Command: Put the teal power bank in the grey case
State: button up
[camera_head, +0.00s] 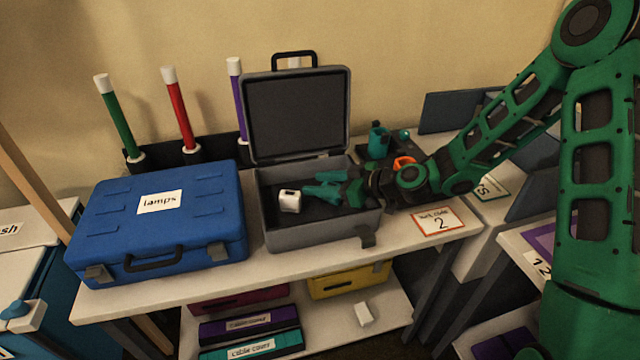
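The grey case (372,220) stands open on the table, its lid (347,110) upright at the back. My gripper (310,187) reaches into the case from the right, low over its dark inside. Its two teal-green fingers look spread, with a dark gap between them and nothing clearly held. A small white block (290,201) lies in the case just left of the fingertips. I cannot pick out the teal power bank for sure. A teal upright object (377,142) stands behind the case's right side; its kind is unclear. My wrist hides part of that area.
A closed blue case (215,215) labelled "lamps" stands left of the grey case. Green (116,118), red (180,112) and purple (238,100) tubes stand behind. An orange ring (403,162) lies by my wrist. A card (439,222) marked 2 is at the right front edge.

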jog(key=shift+r, duration=0.6)
jog(key=v, duration=1.2)
